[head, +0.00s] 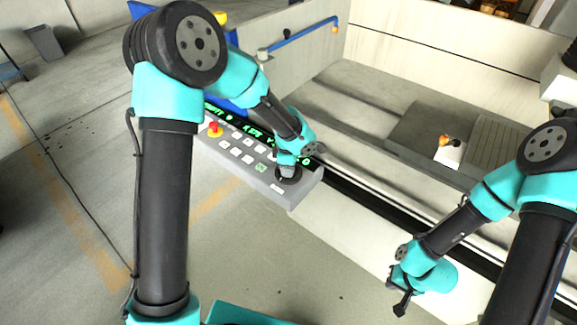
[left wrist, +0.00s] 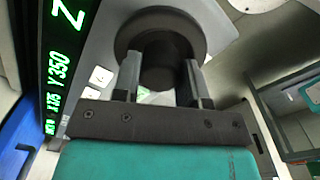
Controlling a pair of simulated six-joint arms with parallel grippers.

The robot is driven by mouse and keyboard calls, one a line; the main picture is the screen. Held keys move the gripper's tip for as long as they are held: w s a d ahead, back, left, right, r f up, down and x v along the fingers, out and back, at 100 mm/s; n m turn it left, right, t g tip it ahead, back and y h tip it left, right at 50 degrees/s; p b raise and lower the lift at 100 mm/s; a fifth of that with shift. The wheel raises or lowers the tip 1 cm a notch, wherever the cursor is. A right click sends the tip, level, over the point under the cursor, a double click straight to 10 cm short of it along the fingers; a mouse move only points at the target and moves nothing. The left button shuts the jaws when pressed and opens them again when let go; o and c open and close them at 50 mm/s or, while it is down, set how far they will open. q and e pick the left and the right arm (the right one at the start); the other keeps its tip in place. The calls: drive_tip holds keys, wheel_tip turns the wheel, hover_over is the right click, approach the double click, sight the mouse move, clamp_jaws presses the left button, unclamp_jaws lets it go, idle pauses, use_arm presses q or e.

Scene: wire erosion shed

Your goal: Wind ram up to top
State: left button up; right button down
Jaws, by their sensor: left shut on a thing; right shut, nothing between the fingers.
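My left gripper (head: 287,168) reaches down to the right end of the grey control panel (head: 277,189) in the head view. It is shut on a black round knob (left wrist: 165,65), which fills the space between its fingers in the left wrist view. A wide dark disc surrounds the knob. A black display with green characters (left wrist: 62,70) shows Z and Y350 in the left wrist view; the Z value is cut off. My right gripper (head: 401,303) is shut and empty, low over the floor at the right. I cannot make out the ram for certain.
The panel carries a red emergency button (head: 214,129) and several white keys. Behind it lies the machine's pale tank (head: 370,95) with a blue pipe (head: 300,38) at its far edge. An orange-topped item (head: 446,141) sits inside. Open floor lies in front.

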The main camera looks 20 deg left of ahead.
use_arm(q)
drive_tip(key=o, duration=0.9)
drive_tip(key=shift+r, duration=0.15)
drive_tip(key=r, duration=1.7)
drive_tip(key=shift+s+r, duration=0.1)
drive_tip(key=shift+s, duration=0.1)
